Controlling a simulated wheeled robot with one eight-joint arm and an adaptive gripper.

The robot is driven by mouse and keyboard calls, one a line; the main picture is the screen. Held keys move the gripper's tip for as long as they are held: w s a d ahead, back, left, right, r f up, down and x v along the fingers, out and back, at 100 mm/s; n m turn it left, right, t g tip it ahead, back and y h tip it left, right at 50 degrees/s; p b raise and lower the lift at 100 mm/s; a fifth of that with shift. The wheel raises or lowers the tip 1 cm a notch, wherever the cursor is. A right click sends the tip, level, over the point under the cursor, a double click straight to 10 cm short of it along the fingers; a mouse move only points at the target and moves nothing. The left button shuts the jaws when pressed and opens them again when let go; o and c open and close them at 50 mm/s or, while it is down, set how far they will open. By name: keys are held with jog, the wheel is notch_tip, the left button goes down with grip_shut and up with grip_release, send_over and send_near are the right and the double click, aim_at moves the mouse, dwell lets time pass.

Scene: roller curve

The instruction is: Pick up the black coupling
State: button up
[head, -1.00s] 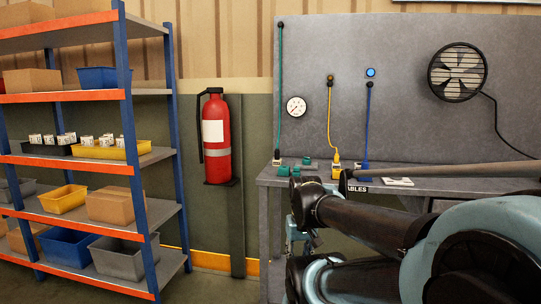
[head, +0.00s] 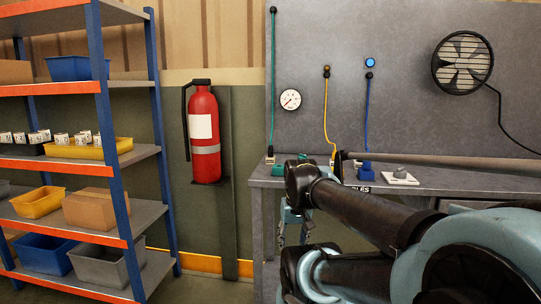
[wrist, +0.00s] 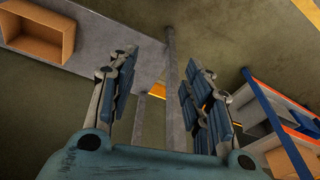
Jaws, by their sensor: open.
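I cannot make out a black coupling for certain in either view. Green coupling-like pieces (head: 290,168) lie on the grey workbench (head: 263,180), partly behind my arm. In the head view my gripper (head: 293,230) hangs below the bench's front edge, partly hidden by my arm.
A white plate with a grey knob (head: 400,177) lies on the bench. A shelf rack with bins (head: 113,170) stands left, and a fire extinguisher (head: 205,140) hangs between. The wrist view shows an open brown box (wrist: 38,30).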

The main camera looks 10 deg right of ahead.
jog(key=w+r+m+y, duration=0.1)
jog(key=w+r+m, duration=1.2)
jog(key=w+r, duration=0.65)
jog(key=m+t+y, duration=0.1)
jog(key=m+y, duration=0.1)
jog(key=m, duration=1.2)
send_near(271, 148)
jog(key=x, duration=0.7)
jog(key=w+x, duration=0.1)
jog(key=x, duration=0.2)
jog(key=shift+f, duration=0.15)
grip_shut()
